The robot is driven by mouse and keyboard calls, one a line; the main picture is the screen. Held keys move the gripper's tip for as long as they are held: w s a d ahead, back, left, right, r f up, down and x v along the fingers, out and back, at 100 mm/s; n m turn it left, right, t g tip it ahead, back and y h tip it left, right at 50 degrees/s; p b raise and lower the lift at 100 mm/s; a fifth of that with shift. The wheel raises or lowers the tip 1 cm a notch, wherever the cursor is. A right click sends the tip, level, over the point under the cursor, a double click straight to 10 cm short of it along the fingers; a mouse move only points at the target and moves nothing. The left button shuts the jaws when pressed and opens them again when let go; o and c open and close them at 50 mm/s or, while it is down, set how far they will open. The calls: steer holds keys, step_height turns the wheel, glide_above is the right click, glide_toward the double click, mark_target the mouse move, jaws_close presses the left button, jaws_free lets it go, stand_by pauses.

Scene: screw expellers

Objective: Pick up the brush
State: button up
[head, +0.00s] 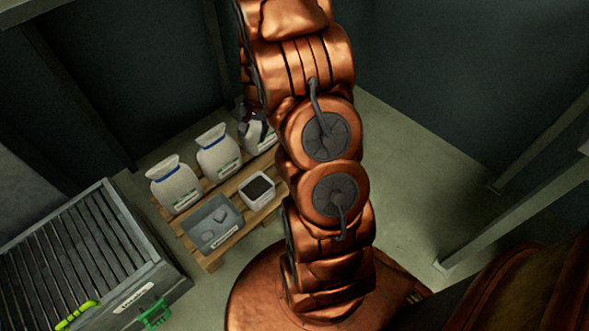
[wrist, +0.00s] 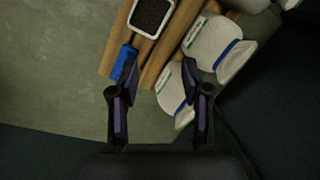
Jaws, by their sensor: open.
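A small blue object (wrist: 124,63), which looks like the brush, lies on the pallet's end in the wrist view, just beyond my left fingertip. It is partly hidden by that finger. My gripper (wrist: 159,68) is open, with nothing visibly held between its spread fingers. In the head view its dark fingers (head: 257,126) show in front of the far sack, partly covered by my arm. The blue object is not visible in the head view, where my arm covers part of the pallet.
A wooden pallet (head: 233,241) bears white sacks (head: 216,153), a grey tray (head: 198,235) and a white container of dark material (head: 258,190). A slatted machine (head: 92,235) with a yellow-green handle (head: 78,315) stands at left. Sacks (wrist: 213,48) are close to my right finger.

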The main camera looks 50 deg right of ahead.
steer(key=shift+w+d+f+m+t+h+b, duration=0.2)
steer(key=shift+d+f+m+b, duration=1.05)
steer(key=shift+d+f, duration=2.9)
steer(key=shift+d+f+m+t+h+b, duration=0.25)
steer(key=shift+d+f+m+b, duration=1)
steer(key=shift+f, duration=5.25)
steer(key=shift+w+d+f+m+t+h+b, duration=0.1)
steer(key=shift+d+f+m+h+b, duration=0.45)
steer(key=shift+d+f+b, duration=2.45)
steer(key=f+p, duration=0.1)
steer(key=f, duration=0.1)
steer(key=d+f+p, duration=0.1)
steer(key=f, duration=0.1)
steer(key=shift+f+p, duration=0.25)
steer(key=shift+p, duration=0.15)
steer(key=shift+c, duration=0.2)
jaws_close()
